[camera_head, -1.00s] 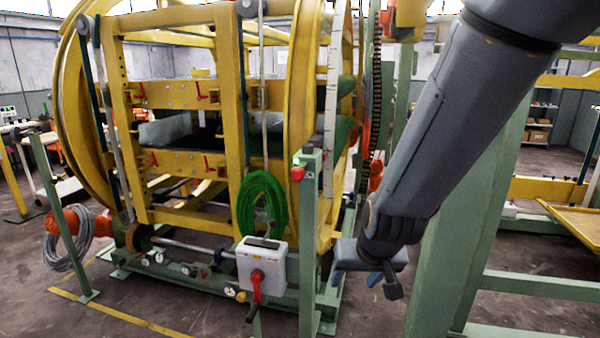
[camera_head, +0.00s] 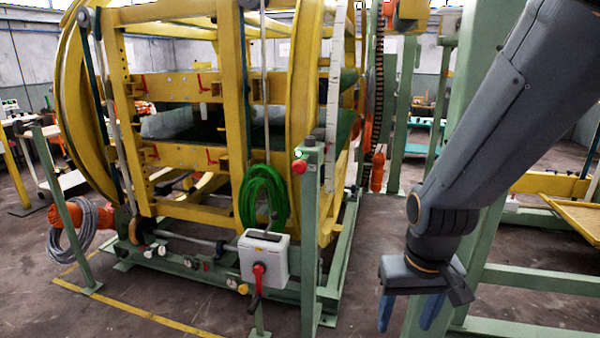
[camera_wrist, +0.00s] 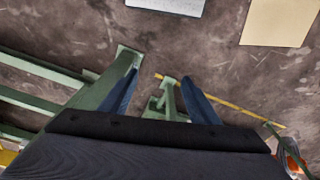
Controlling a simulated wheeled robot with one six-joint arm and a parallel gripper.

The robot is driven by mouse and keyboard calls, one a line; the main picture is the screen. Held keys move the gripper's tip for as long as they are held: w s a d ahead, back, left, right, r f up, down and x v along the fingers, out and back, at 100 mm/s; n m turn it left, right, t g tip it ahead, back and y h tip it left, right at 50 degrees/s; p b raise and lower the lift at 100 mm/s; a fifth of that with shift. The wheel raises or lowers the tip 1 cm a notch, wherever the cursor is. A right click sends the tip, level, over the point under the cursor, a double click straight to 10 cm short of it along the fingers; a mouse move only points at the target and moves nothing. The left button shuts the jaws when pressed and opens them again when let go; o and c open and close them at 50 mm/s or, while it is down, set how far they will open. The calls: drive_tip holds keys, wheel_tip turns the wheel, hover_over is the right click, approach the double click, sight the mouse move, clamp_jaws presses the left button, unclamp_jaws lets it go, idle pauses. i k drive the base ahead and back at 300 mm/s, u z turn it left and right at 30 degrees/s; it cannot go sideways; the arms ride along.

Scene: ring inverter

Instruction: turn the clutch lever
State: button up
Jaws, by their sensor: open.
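The clutch lever (camera_head: 258,282) is a red handle with a dark end on the front of a white and grey box (camera_head: 280,262). It hangs downward. The box stands on a green post in front of the yellow ring machine. My gripper (camera_head: 408,316) is to the right of the lever, pointing down, apart from it. Its two blue fingers are spread and empty. In the wrist view the fingers of my gripper (camera_wrist: 160,92) are apart, with a green post and floor beyond them. I cannot make out the lever in the wrist view.
A green post with a red button (camera_head: 300,167) stands just right of the box. A green frame (camera_head: 520,280) is close behind and right of my gripper. A green hose coil (camera_head: 263,200) hangs above the box. Open floor (camera_head: 365,270) lies between post and gripper.

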sight(275, 216)
drive_tip(key=k, duration=0.5)
drive_tip(key=u, duration=1.45)
drive_tip(key=i, duration=1.2)
drive_tip(key=z, duration=1.9)
